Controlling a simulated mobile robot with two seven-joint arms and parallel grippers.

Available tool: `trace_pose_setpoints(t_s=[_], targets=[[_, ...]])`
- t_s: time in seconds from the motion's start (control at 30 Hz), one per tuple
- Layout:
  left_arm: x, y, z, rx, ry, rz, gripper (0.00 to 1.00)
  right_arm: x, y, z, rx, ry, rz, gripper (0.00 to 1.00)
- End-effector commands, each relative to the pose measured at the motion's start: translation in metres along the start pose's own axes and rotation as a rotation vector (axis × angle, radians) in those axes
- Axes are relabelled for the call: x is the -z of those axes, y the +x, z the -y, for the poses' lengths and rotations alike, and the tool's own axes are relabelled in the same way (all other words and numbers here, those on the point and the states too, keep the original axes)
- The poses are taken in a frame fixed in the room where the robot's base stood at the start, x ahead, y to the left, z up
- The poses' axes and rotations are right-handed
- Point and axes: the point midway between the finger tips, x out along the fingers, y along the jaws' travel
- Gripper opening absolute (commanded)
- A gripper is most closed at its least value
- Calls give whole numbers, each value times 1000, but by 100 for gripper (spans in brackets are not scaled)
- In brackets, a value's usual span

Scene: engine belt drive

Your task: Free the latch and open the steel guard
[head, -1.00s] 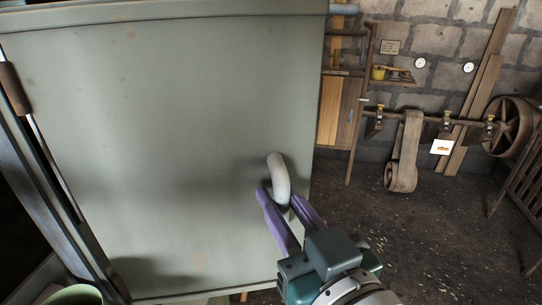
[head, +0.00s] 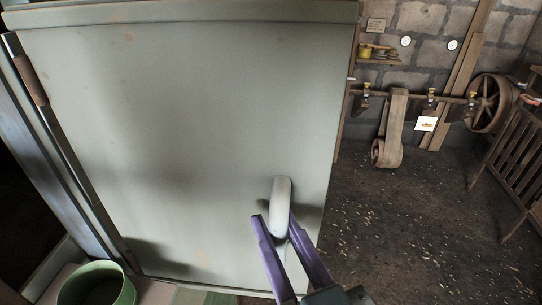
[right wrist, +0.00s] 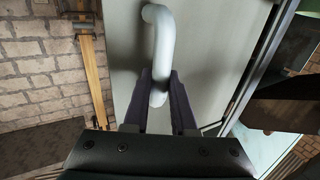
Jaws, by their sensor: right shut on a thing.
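The steel guard (head: 170,130) is a large grey-green panel that fills the left and middle of the head view. It also shows in the right wrist view (right wrist: 212,62). A pale curved handle (head: 281,196) stands out from its lower right part. In the right wrist view the handle (right wrist: 161,35) runs down between my fingers. My right gripper (head: 275,217) has its purple fingers shut on this handle; the wrist view shows the gripper (right wrist: 158,82) too. I cannot make out a latch. My left gripper is not in view.
A green round tub (head: 98,285) stands below the guard's lower left corner. A dark post (head: 75,165) runs along the guard's left edge. Belt wheels (head: 490,103) and a slatted wooden rack (head: 515,150) stand at the right. The floor (head: 410,220) between is clear, with scattered chips.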

Motion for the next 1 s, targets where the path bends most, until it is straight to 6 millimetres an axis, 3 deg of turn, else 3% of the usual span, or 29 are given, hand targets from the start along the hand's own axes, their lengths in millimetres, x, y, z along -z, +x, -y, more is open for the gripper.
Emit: trace_pose_setpoints(t_s=[0.13,0.17,0.4,0.77,1.0], targets=[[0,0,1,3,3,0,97,0,0,2,5,0,2,0],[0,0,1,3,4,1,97,0,0,2,5,0,2,26],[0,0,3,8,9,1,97,0,0,2,3,0,1,53],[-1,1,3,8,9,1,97,-1,-6,0,1,0,2,55],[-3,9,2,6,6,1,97,-3,-49,1,2,0,5,55]])
